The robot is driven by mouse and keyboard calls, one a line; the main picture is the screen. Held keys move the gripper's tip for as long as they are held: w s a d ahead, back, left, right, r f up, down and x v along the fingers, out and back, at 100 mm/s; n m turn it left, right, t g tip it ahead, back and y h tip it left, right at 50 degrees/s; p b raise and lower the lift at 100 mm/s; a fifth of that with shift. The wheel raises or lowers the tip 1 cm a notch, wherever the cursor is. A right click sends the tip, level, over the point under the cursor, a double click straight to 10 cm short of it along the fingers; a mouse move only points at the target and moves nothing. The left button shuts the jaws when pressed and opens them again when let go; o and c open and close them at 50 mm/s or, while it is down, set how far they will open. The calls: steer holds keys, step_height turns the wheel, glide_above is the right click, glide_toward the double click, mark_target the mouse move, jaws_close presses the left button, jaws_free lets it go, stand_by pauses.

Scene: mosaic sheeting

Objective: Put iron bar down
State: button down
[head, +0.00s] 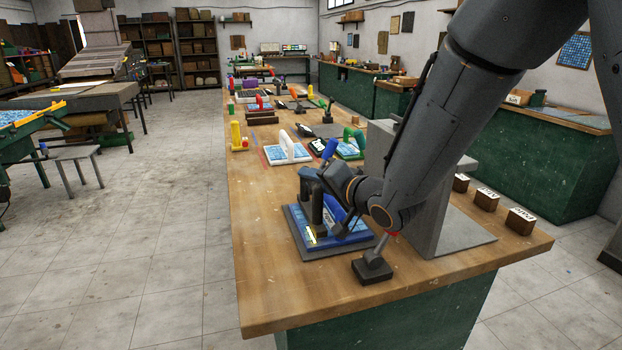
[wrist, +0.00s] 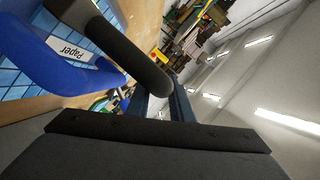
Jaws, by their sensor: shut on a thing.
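My gripper (head: 312,184) is low over the near end of the wooden workbench and is shut on a dark round bar, which I take to be the iron bar (head: 317,208). The bar hangs roughly upright below the fingers, over a blue-framed tile sheet (head: 299,236). I cannot tell whether its lower end touches the sheet. In the wrist view the iron bar (wrist: 135,58) is a thick dark cylinder beside a blue handle (wrist: 45,50) labelled "Paper". Its far end lies close to my gripper (wrist: 163,105); the grip itself is partly hidden.
A dark block with a short handle (head: 372,267) stands by the front edge. A grey stand (head: 440,215) rises to the right, partly behind my arm. Small labelled wooden blocks (head: 487,199) line the right edge. A white-framed sheet (head: 287,152) lies behind. The left front bench surface (head: 262,290) is clear.

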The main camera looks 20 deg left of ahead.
steer(key=shift+f, duration=0.3)
steer(key=c, duration=1.5)
jaws_free()
steer(key=shift+f, duration=0.1)
